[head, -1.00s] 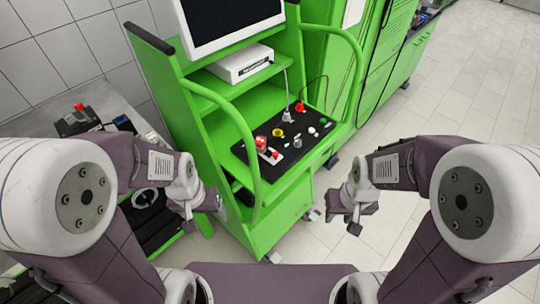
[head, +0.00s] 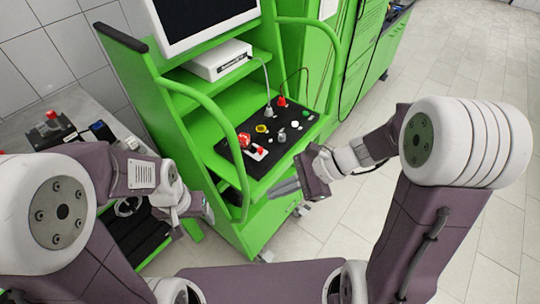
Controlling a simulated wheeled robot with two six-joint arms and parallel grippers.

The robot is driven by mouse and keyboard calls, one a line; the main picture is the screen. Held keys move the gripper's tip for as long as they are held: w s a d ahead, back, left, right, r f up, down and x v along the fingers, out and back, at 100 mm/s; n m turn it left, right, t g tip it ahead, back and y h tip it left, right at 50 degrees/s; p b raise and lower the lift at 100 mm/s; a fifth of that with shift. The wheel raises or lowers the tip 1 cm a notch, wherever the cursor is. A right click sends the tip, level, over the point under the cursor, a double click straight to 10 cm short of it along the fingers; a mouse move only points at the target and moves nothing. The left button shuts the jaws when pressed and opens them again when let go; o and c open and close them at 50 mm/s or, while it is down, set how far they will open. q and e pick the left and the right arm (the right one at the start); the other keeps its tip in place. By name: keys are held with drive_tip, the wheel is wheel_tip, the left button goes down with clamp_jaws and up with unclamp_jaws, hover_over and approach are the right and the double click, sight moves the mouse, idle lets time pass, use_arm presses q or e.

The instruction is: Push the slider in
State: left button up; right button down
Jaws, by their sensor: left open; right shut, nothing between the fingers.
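The green testbench (head: 228,153) carries a black control panel (head: 290,135) on its sloping shelf. Near the panel's front left corner is a small white plate with a red knob (head: 261,152). It may be the slider, but it is too small to tell. My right gripper (head: 284,187) is shut and empty, its fingers pointing left in front of the bench, just below the panel's front edge in the picture. It appears apart from the controls. My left gripper (head: 207,212) is open, low by the bench's left side, away from the panel.
A red mushroom button (head: 244,139), a yellow button (head: 261,128) and several knobs crowd the panel. Cables run to a grey plug (head: 268,111) and a red plug (head: 282,101). Curved green rails (head: 343,62) flank the panel. Tiled floor (head: 440,85) lies clear at right.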

drive_tip(key=w+d+m+t+y+b, duration=0.1)
drive_tip(key=w+d+m+t+y, duration=0.2)
drive_tip(key=w, duration=0.4)
drive_tip(key=m+t+h+b, duration=0.2)
drive_tip(key=m+t, duration=0.2)
drive_tip(key=m, duration=0.2)
approach(263, 151)
drive_tip(key=p+x, duration=0.1)
drive_tip(key=x, duration=0.5)
drive_tip(key=shift+w+a+f+p, duration=0.15)
drive_tip(key=shift+f+p, duration=0.1)
drive_tip(key=shift+p, duration=0.05)
use_arm(q)
wheel_tip(263, 151, down, 2)
drive_tip(key=shift+f, duration=0.2)
drive_tip(key=shift+d, duration=0.1)
